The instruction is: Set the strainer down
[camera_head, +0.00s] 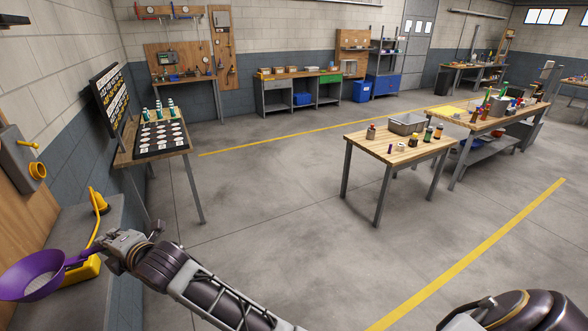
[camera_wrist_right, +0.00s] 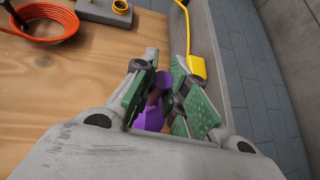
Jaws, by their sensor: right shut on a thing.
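The purple strainer (camera_head: 38,276) is at the lower left of the head view, its round bowl out to the left. My right gripper (camera_head: 100,247) is shut on its handle at the bowl's right side. In the right wrist view the green-padded fingers (camera_wrist_right: 163,88) close around the purple handle (camera_wrist_right: 150,118), and the bowl is mostly hidden. The strainer appears over a grey wall-side counter or basin (camera_head: 72,216); I cannot tell whether it touches it. My left gripper is out of view.
A yellow hose and fitting (camera_head: 97,212) stand close beside the gripper. A grey box with a yellow ring (camera_head: 22,160) is on the wooden wall panel. A table with bottles (camera_head: 165,143) stands behind.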

